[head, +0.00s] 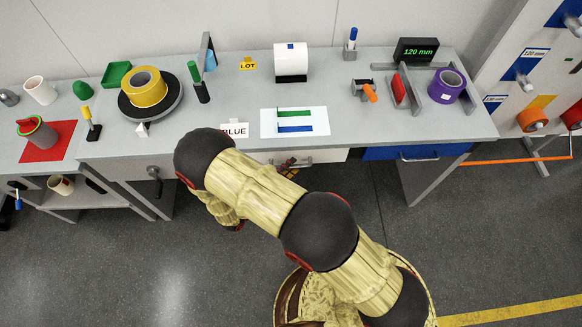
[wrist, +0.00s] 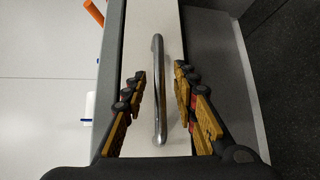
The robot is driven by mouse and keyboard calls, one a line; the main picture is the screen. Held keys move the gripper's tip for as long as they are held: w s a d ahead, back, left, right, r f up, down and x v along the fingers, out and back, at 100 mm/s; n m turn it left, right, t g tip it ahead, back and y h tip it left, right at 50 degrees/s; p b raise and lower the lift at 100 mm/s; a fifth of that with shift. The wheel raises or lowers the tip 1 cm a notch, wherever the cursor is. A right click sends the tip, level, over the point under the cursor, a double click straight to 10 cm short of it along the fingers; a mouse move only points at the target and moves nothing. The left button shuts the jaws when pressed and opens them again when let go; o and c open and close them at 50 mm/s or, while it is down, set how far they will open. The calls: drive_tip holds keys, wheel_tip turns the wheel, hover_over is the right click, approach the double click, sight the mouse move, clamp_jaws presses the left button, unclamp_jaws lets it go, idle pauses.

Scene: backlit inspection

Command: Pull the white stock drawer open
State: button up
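The white stock drawer (head: 326,156) is under the front edge of the grey bench, left of a blue drawer, and looks closed. In the wrist view its white front (wrist: 143,35) fills the middle, with a curved metal handle (wrist: 158,90) on it. My gripper (wrist: 160,72) is open, one dark and tan finger on each side of the handle. Gaps show between the handle and both fingers. In the head view my gripper (head: 291,168) is small at the drawer front, and my arm hides part of that area.
The blue drawer (head: 412,152) has its own handle. The bench top (head: 230,105) carries a yellow tape roll (head: 145,88), a purple roll (head: 446,86), a white printed sheet (head: 267,121) and a BLUE card (head: 235,130). The floor before the bench is open.

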drive_tip(key=shift+w+d, duration=0.25)
drive_tip(key=shift+d, duration=0.05)
drive_tip(key=shift+c, duration=0.2)
clamp_jaws()
idle(0.7)
